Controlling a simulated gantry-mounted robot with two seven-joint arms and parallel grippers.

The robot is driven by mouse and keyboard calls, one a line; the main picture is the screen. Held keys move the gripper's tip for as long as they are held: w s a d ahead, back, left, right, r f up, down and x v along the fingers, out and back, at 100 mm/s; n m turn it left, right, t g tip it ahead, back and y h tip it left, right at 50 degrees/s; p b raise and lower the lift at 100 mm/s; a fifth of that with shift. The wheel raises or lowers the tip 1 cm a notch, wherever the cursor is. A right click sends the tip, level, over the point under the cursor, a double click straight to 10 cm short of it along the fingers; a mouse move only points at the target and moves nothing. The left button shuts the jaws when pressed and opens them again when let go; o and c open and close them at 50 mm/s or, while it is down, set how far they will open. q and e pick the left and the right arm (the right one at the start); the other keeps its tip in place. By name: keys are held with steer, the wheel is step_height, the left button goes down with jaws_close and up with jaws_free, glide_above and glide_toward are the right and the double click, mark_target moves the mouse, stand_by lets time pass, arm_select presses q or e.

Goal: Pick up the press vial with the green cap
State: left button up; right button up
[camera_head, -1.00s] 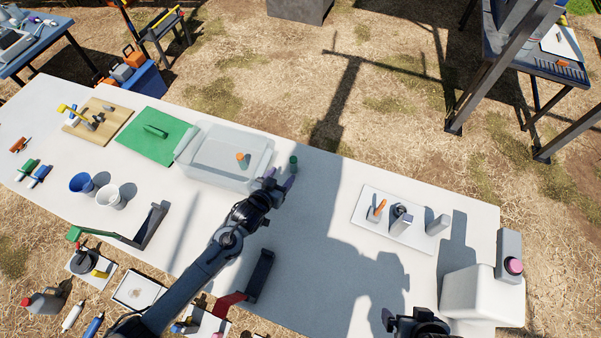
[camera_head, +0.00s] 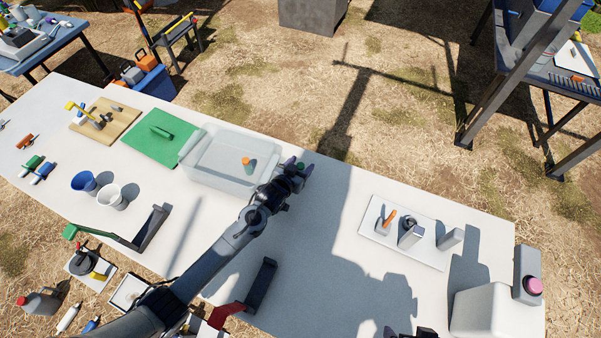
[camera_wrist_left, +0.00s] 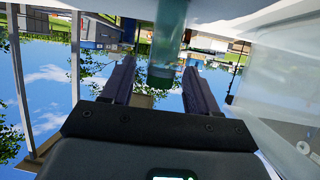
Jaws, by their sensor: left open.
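The press vial with the green cap (camera_head: 300,166) stands on the white table just right of the clear bin, mostly hidden by my gripper in the head view. In the left wrist view, which looks upside down, the teal see-through vial (camera_wrist_left: 171,30) shows between the two fingers, its darker cap (camera_wrist_left: 160,76) towards the palm. My left gripper (camera_head: 298,171) is open around the vial, with a gap visible on the left finger's side. I cannot tell whether either finger touches it. Only a bit of my right gripper (camera_head: 390,332) shows at the bottom edge.
The clear bin (camera_head: 190,153) holds an orange-capped vial (camera_head: 246,162) close to my left gripper. A white tray (camera_head: 375,238) with several small tools lies to the right. The table between is clear.

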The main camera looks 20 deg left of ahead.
arm_select(q)
steer(key=shift+x, duration=1.15)
steer(key=c, duration=1)
steer(key=shift+c, duration=0.2)
